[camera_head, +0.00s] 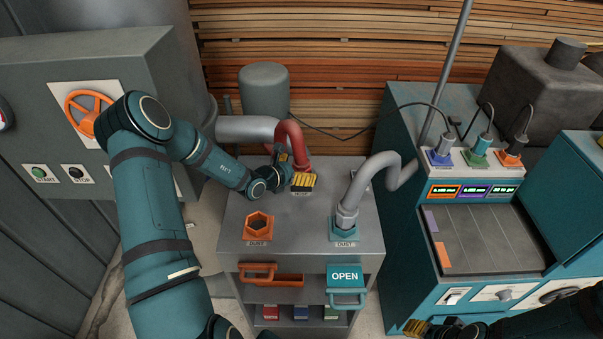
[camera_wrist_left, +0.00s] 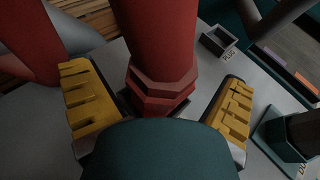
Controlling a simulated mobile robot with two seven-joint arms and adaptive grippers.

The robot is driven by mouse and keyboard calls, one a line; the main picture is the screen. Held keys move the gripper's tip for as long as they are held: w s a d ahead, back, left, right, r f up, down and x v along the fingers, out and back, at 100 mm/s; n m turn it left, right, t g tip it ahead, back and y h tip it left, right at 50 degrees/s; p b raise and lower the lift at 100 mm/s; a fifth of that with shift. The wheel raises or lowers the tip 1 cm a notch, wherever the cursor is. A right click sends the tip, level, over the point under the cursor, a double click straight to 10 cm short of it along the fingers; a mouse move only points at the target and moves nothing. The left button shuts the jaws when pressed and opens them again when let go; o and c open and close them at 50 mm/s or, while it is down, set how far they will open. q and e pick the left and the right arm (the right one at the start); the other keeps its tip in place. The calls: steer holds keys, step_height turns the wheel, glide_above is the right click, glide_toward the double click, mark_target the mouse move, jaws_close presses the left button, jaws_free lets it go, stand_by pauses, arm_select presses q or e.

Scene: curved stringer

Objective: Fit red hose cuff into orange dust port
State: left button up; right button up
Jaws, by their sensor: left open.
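The red hose (camera_head: 289,132) arches down at the back of the grey cabinet top. Its six-sided red cuff (camera_wrist_left: 160,88) points down at the top surface, with a dark rim partly visible at its base. How it sits there is hidden. My left gripper (camera_head: 301,182) is open, with one yellow-padded finger on each side of the cuff in the left wrist view. I see gaps between pads and cuff. The orange dust port (camera_head: 258,226) is an empty hexagonal socket at the front left of the cabinet top. My right gripper (camera_head: 416,328) is partly visible at the bottom edge.
A grey hose (camera_head: 358,192) stands in the teal dust port (camera_head: 345,234) at the front right. An orange handle (camera_head: 257,272) and a teal OPEN gate (camera_head: 345,277) are below. A grey cylinder (camera_head: 264,90) stands behind. The top between the ports is clear.

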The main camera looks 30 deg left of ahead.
arm_select(q)
steer(key=shift+w+d+f, duration=0.1)
steer(key=shift+w, duration=0.2)
steer(key=c, duration=1.4)
